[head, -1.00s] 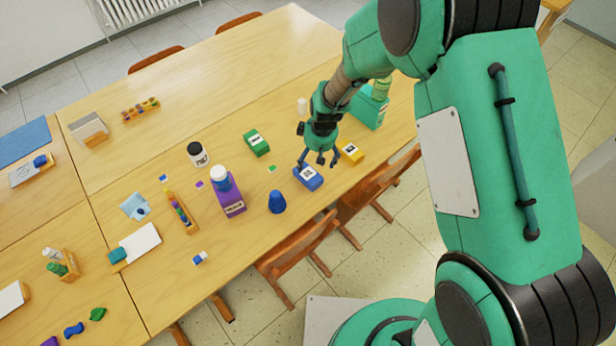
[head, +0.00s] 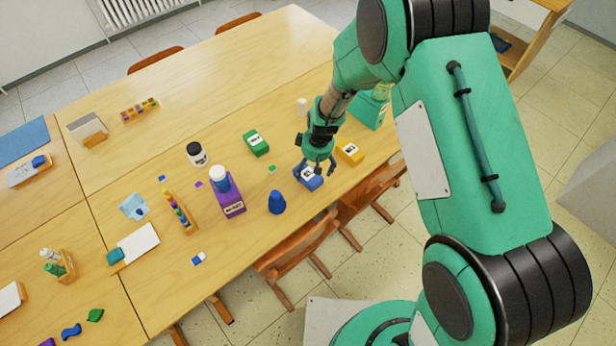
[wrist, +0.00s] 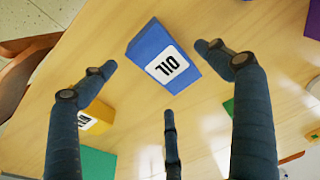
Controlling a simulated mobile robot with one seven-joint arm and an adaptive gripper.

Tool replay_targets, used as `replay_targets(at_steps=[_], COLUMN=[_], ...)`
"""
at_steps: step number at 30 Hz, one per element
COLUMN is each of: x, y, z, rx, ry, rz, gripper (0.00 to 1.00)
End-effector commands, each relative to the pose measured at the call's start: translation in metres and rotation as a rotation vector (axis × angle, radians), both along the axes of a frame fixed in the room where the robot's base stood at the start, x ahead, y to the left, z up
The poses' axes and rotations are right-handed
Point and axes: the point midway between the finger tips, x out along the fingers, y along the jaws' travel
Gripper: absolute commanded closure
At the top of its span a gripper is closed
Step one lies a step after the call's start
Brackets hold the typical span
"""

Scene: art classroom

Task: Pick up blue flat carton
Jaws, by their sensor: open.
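The blue flat carton (head: 309,179) lies on the wooden table near its front edge. In the wrist view the carton (wrist: 150,45) shows a white label reading "OIL", and it lies ahead of and between the spread fingers. My gripper (head: 318,168) is open and empty, just above the carton in the head view, its fingers partly covering it. In the wrist view my gripper (wrist: 165,85) shows three dark fingers apart from each other, and none visibly touches the carton.
A yellow carton (head: 350,152) stands right of the blue one. A green carton (head: 256,143) lies behind. Chairs (head: 300,250) line the front edge.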

Motion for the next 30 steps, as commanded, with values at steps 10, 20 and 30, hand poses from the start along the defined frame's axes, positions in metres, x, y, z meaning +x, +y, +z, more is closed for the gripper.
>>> replay_targets(at_steps=[10,20,30], x=[0.004,0.004,0.005], y=[0.005,0.006,0.006], z=[-0.039,-0.045,-0.044], rx=[-0.001,-0.001,-0.001], ry=[0.0,0.001,0.001], rz=[0.002,0.001,0.0], gripper=[0.11,0.11,0.11])
